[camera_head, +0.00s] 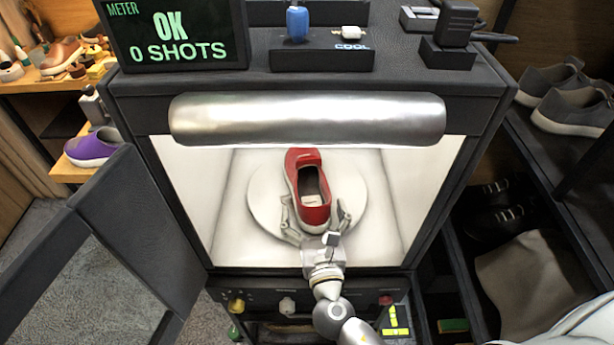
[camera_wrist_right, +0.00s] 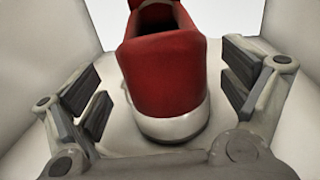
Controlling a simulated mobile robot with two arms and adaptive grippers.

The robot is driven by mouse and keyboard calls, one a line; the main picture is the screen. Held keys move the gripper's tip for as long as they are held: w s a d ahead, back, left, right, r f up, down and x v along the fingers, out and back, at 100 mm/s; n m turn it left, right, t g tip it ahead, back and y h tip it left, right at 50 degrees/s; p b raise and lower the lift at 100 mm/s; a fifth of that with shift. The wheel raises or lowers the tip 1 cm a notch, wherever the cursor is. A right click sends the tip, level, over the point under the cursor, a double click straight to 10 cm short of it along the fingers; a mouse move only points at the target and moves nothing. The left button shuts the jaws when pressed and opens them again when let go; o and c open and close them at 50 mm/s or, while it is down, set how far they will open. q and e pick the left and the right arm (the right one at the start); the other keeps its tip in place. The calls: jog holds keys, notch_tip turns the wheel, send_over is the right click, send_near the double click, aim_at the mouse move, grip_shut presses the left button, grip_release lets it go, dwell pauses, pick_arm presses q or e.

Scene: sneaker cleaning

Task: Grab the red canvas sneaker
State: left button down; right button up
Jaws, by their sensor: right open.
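The red canvas sneaker (camera_head: 305,187) stands on a round white turntable (camera_head: 265,205) inside a lit white box, its heel toward me. My right gripper (camera_head: 316,211) is open, with one finger on each side of the heel. In the right wrist view the sneaker's red heel (camera_wrist_right: 168,75) and white sole lie between the open fingers (camera_wrist_right: 167,95), with visible gaps on both sides. The sneaker's toe is cut off at the top of that view. My left gripper is not in view.
A metal cylinder (camera_head: 305,119) spans the box's top front edge. A dark panel (camera_head: 140,230) stands at the left. A screen (camera_head: 175,35) reading "OK 0 SHOTS" sits on top. A purple shoe (camera_head: 92,147) lies on a left shelf, grey shoes (camera_head: 570,100) on a right rack.

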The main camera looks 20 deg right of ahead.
aim_at(312, 200)
jog(key=w, duration=0.2)
jog(key=shift+w+d, duration=0.35)
jog(key=shift+w+f, duration=0.1)
jog(key=shift+w, duration=0.4)
jog(key=c, duration=0.4)
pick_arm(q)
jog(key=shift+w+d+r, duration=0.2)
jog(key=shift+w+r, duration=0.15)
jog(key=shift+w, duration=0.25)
pick_arm(e)
jog(key=c, duration=1)
